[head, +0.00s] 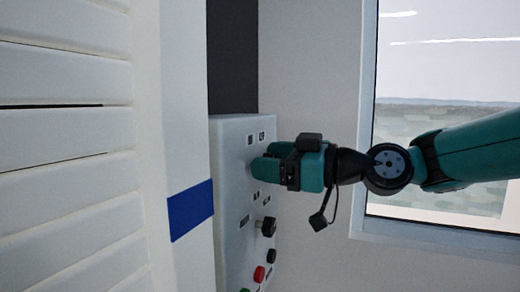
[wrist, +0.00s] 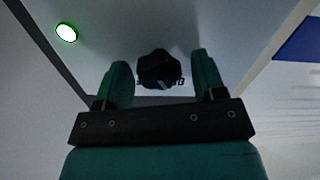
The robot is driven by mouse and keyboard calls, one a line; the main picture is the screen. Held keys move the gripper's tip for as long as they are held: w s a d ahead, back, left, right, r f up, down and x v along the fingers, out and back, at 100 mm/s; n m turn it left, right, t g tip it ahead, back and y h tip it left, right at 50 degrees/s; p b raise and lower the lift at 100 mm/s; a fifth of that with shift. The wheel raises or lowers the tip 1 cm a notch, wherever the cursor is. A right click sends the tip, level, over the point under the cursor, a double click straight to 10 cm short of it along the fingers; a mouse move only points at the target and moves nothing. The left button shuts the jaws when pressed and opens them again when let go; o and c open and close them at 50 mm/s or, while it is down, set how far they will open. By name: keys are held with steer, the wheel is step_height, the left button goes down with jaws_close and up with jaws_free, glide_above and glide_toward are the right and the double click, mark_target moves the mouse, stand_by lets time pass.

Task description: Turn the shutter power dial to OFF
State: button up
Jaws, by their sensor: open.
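A black dial (wrist: 158,68) with a pale pointer line sits on the panel face in the wrist view, between the fingers of my gripper (wrist: 160,62). The fingers are open, one on each side, with a gap to the dial. The pointer tilts down and slightly right; the lettering beside it is partly hidden and unreadable. In the head view my gripper (head: 257,165) reaches from the right to the upper part of the white control panel (head: 230,190) and hides this dial. A second black knob (head: 268,227) shows lower on the panel.
A red button (head: 259,273) and a black button (head: 271,256) are low on the panel. A lit white button with a green ring (wrist: 66,33) shows in the wrist view. The slatted white shutter (head: 65,150) stands left, a window (head: 440,60) right.

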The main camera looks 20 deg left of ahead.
steer(key=c, duration=0.9)
steer(key=shift+c, duration=0.2)
steer(key=shift+m, duration=0.4)
steer(key=m+b, duration=0.1)
steer(key=m, duration=0.3)
steer(key=shift+w+m, duration=0.15)
steer(key=shift+m, duration=0.15)
steer(key=m, duration=0.3)
steer(key=shift+m, duration=0.3)
steer(key=shift+w+m+p, duration=0.1)
steer(key=shift+m+p, duration=0.55)
steer(key=shift+m, duration=0.75)
steer(key=o, duration=0.9)
